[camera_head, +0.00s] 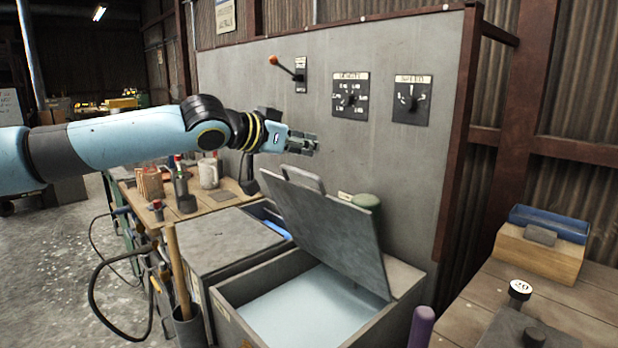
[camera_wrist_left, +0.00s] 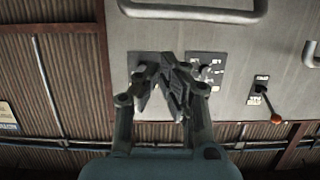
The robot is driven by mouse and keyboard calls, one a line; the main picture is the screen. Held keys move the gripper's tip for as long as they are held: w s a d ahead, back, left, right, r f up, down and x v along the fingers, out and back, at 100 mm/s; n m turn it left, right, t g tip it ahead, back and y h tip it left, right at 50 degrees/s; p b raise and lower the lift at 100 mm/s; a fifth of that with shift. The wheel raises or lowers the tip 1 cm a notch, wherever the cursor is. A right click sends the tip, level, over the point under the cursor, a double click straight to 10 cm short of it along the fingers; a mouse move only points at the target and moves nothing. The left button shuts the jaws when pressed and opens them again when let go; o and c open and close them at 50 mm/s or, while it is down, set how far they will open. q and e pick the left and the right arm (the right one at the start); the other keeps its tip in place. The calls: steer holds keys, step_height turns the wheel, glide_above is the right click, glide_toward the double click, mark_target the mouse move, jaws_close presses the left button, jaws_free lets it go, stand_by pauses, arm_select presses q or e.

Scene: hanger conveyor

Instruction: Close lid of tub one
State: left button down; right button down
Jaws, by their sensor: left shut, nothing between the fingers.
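An open grey tub (camera_head: 240,320) stands at the front centre, with a pale blue-white surface inside. Its flat grey lid (camera_head: 335,235) stands tilted up and back, hinged side low at the right. A second grey box with a flat, shut lid (camera_head: 215,243) is to its left. I cannot read which one is tub one. My left gripper (camera_head: 308,143) is shut and empty, above the raised lid's top edge and apart from it, in front of the grey panel. It also shows in the left wrist view (camera_wrist_left: 163,66), with the panel behind it. My right gripper is not in view.
The grey panel (camera_head: 340,110) carries an orange-knobbed lever (camera_head: 285,67) and two dial plates. A workbench with a mug (camera_head: 208,174) is at the left. A wooden table at the right holds a blue-topped block (camera_head: 545,250). A green rounded object (camera_head: 366,202) sits behind the lid.

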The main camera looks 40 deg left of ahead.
arm_select(q)
steer(key=f+p, duration=0.2)
steer(key=f, duration=0.1)
steer(key=shift+d, duration=0.2)
steer(key=shift+w+f, duration=0.1)
steer(key=shift+f, duration=0.05)
stand_by(0.5)
